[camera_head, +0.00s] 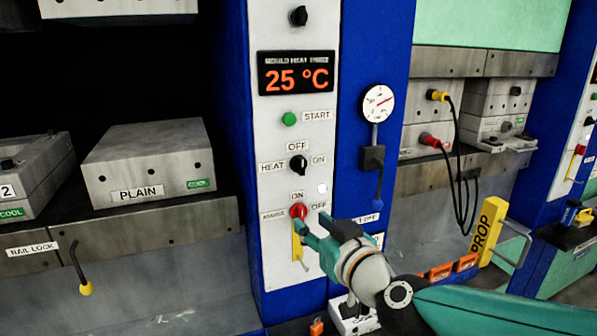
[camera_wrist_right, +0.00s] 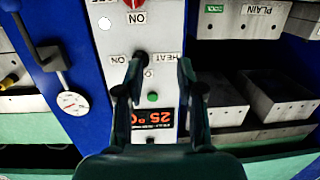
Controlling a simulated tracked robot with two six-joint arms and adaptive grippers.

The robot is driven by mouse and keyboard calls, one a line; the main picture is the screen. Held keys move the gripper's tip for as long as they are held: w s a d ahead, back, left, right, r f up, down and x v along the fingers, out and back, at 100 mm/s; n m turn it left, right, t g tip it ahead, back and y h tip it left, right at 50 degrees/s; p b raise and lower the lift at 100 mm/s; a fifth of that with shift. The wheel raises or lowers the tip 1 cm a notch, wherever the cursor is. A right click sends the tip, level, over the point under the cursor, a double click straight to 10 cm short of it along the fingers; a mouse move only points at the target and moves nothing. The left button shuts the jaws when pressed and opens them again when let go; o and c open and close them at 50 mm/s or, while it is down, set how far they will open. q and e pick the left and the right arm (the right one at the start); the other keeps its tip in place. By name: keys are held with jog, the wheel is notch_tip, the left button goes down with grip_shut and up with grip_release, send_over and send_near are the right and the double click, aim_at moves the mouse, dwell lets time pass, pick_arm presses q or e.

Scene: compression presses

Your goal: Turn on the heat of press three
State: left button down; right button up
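The press panel (camera_head: 270,215) is a white strip on a blue column. Its display (camera_head: 296,73) reads 25 °C under a small "mould heat" label. The black heat knob (camera_head: 298,164) has OFF above it and ON to its right; I cannot tell clearly where it points. A red mains switch (camera_head: 298,211) with a yellow tag sits below. My right gripper (camera_head: 312,221) is open and empty before the panel's lower part, close to the red switch. In the upside-down right wrist view, the fingers (camera_wrist_right: 162,75) are apart, and the heat knob (camera_wrist_right: 141,57) shows by the left finger. My left gripper is out of view.
A green START button (camera_head: 289,119) sits under the display. A pressure gauge (camera_head: 378,103) with a lever (camera_head: 372,158) is right of the panel. A PLAIN mould block (camera_head: 150,165) rests on the left shelf. A yellow prop (camera_head: 487,230) stands at right.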

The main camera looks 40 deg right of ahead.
jog(key=s+d+r+t+h, duration=0.1)
jog(key=s+d+r+h, duration=0.1)
jog(key=s+r, duration=0.3)
jog(key=b, duration=0.3)
send_near(303, 160)
jog(key=shift+m, duration=0.4)
jog(key=x, duration=0.8)
jog(key=shift+f, duration=0.1)
jog(key=shift+w+d, duration=0.1)
jog(key=shift+w, duration=0.45)
jog(key=shift+c, duration=0.3)
